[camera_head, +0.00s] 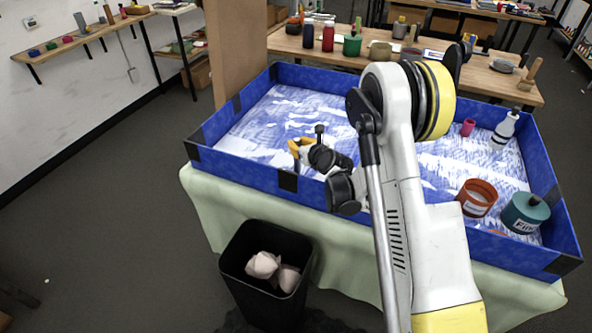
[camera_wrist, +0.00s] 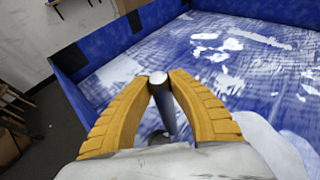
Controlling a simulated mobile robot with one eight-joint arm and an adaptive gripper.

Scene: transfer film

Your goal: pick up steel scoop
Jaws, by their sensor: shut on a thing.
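My gripper (camera_head: 299,147) is over the left half of the blue-walled tray (camera_head: 240,174), its yellow fingers pointing left. In the wrist view, my gripper (camera_wrist: 158,80) is shut on a slim grey metal piece with a rounded end, which I take to be the steel scoop (camera_wrist: 165,105). Its shaft runs from between the fingertips back toward the palm. The scoop's bowl is not clearly visible. In the head view I cannot make the scoop out with certainty beside the fingers and the dark wrist parts.
In the tray's right part are a white bottle (camera_head: 503,131), a magenta cup (camera_head: 467,127), an orange-brown pot (camera_head: 477,198) and a teal container (camera_head: 525,213). A black bin (camera_head: 266,298) stands in front. A wooden bench (camera_head: 330,58) with bottles lies behind. The tray's left floor is clear.

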